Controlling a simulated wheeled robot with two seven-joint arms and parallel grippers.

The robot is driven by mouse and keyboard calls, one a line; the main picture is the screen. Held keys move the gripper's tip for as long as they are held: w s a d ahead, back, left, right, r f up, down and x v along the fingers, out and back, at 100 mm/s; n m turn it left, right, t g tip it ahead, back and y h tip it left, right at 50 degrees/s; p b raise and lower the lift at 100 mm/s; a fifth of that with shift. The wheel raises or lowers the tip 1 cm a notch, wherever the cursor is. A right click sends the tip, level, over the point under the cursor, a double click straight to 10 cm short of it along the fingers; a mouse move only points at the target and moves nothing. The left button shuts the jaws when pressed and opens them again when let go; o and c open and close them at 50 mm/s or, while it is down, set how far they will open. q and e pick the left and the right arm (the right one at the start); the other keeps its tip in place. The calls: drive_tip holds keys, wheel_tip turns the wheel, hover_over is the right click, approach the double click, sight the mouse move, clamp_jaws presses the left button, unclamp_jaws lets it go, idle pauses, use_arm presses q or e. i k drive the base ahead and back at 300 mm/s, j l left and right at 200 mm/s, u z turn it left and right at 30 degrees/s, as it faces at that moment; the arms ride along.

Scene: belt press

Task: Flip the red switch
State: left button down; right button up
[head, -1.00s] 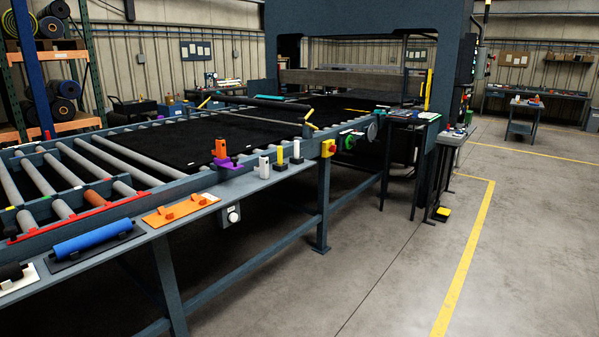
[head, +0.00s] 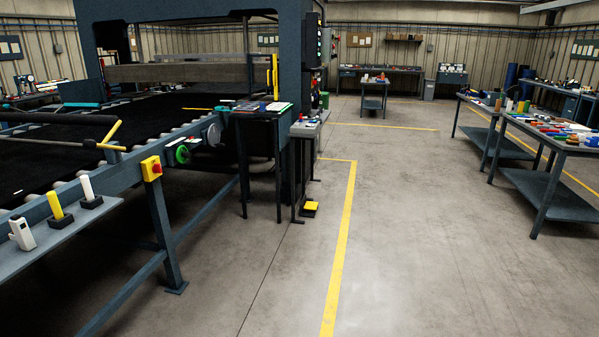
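A yellow box with a red button (head: 152,168) is fixed to the side of the conveyor frame, at the left of the head view. A dark control panel (head: 311,48) with small coloured buttons is on the press column (head: 290,60). A small control stand (head: 305,129) with a few red parts on top stands beside the press. I cannot tell which of these red parts is the red switch, as they are small. Neither of my grippers is in view.
A dark side table (head: 258,116) stands by the press, and a yellow pedal (head: 310,207) lies on the floor. Cluttered work tables (head: 548,141) stand at the right. The floor (head: 420,240) between the yellow line (head: 341,255) and those tables is clear.

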sight(157, 168)
drive_tip(key=i+u, duration=0.1)
drive_tip(key=i, duration=0.35)
drive_tip(key=i+l+u, duration=0.1)
drive_tip(key=i, duration=0.4)
drive_tip(key=i+l+u, duration=0.1)
drive_tip(key=i+l, duration=0.15)
drive_tip(key=i, duration=0.2)
drive_tip(key=i+l+u, duration=0.1)
drive_tip(key=i, duration=0.35)
drive_tip(key=i+l+u, duration=1.15)
drive_tip(key=i+l, duration=0.05)
drive_tip(key=l, duration=0.05)
